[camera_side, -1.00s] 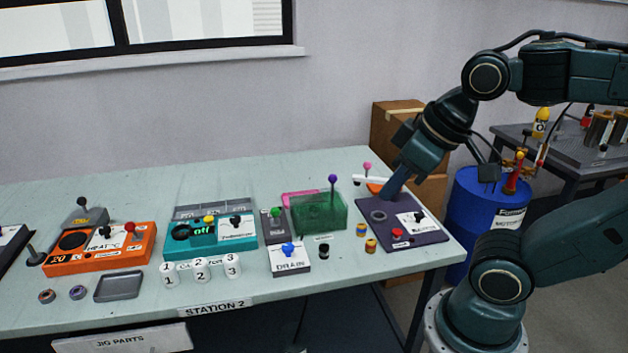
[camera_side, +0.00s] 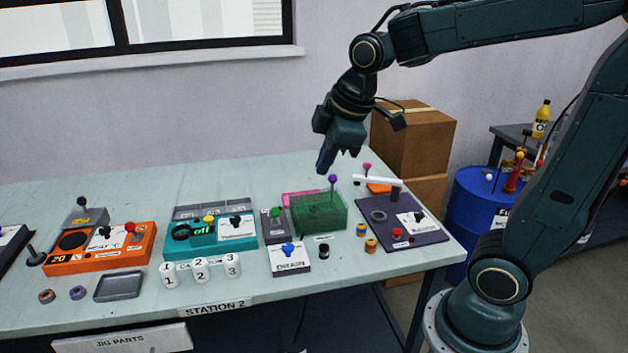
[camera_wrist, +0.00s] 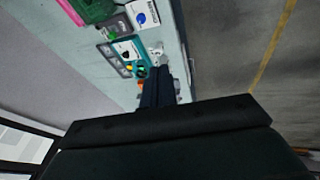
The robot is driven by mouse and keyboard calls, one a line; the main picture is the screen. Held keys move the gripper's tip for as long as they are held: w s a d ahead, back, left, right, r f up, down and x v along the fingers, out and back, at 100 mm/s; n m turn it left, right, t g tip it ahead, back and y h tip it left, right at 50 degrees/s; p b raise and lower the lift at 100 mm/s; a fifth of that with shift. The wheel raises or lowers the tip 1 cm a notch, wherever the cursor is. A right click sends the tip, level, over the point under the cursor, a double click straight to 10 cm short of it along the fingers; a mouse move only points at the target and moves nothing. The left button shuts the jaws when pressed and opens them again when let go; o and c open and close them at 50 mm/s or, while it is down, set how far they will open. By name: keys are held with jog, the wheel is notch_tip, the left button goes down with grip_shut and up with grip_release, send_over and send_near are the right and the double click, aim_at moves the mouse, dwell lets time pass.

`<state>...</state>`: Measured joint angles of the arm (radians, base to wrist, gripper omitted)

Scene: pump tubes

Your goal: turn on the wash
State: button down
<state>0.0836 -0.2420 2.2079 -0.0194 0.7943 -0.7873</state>
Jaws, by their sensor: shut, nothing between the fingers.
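My gripper (camera_side: 325,167) is shut and empty. It hangs in the air above the back of the table, just up and left of the purple-knobbed rod in the side view. In the wrist view my gripper (camera_wrist: 158,82) points over the table. No label reading "wash" is legible. A translucent green tub (camera_side: 319,213) has a purple knob (camera_side: 333,179) above it. A dark box with a green knob (camera_side: 274,213) stands left of the tub. The DRAIN box (camera_side: 290,262) has a blue knob.
An orange heater unit (camera_side: 82,257) stands at left. A dark purple panel (camera_side: 413,237) with a red button (camera_side: 397,232) stands at right, with a white bar (camera_side: 378,181) behind it.

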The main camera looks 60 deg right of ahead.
jog(key=w+d+f+n+g, duration=0.1)
jog(key=w+d+f+n, duration=0.1)
jog(key=w+f+n, duration=0.3)
jog(key=w+d+f+n, duration=0.2)
jog(key=w+f, duration=0.1)
jog(key=w, duration=0.4)
jog(key=n+g, duration=0.1)
jog(key=n, duration=0.6)
send_near(275, 217)
jog(key=s+a, duration=0.2)
jog(key=a, duration=0.3)
jog(key=shift+w+r, duration=0.2)
jog(key=shift+r, duration=0.1)
jog(key=shift+f, duration=0.1)
jog(key=x, duration=1)
jog(key=shift+s+a, duration=0.1)
jog(key=shift+w+d+r, duration=0.2)
jog(key=shift+d+r, duration=0.1)
jog(key=shift+d, duration=0.2)
jog(key=shift+w+d+r, duration=0.15)
jog(key=shift+d+r, duration=0.1)
jog(key=shift+d, duration=0.25)
jog(key=shift+w+d+r, duration=0.15)
jog(key=shift+d+r, duration=0.05)
jog(key=shift+d, duration=0.2)
jog(key=shift+w+d+r, duration=0.1)
jog(key=shift+d+r, duration=0.05)
jog(key=shift+d, duration=0.25)
